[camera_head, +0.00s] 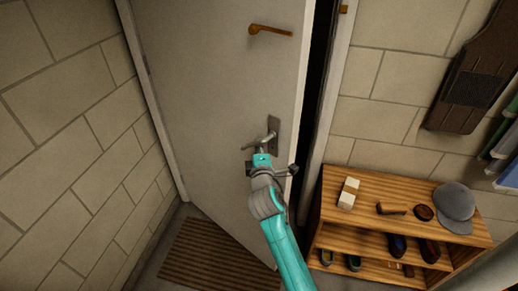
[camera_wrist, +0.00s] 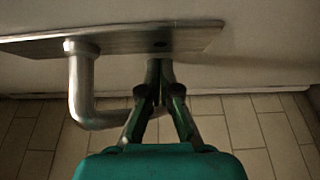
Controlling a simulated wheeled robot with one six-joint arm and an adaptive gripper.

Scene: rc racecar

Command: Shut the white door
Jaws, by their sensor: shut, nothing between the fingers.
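The white door (camera_head: 205,70) stands slightly ajar, with a dark gap along its right edge. Its metal lever handle (camera_head: 260,142) is on a plate (camera_head: 274,130) near that edge. In the wrist view the lever (camera_wrist: 82,95) bends out from the plate (camera_wrist: 190,40) on the left. My gripper (camera_wrist: 160,70) is shut and empty, its fingertips at the plate, just right of the lever's stem. I cannot tell whether they touch. In the head view my gripper (camera_head: 263,157) is at the handle, its fingertips mostly hidden.
A brown hook (camera_head: 270,30) is high on the door. A wooden shoe rack (camera_head: 385,220) with shoes, a cap (camera_head: 455,206) and small items stands to the right. A striped mat (camera_head: 215,255) lies below the door. A block wall (camera_head: 65,140) closes off the left.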

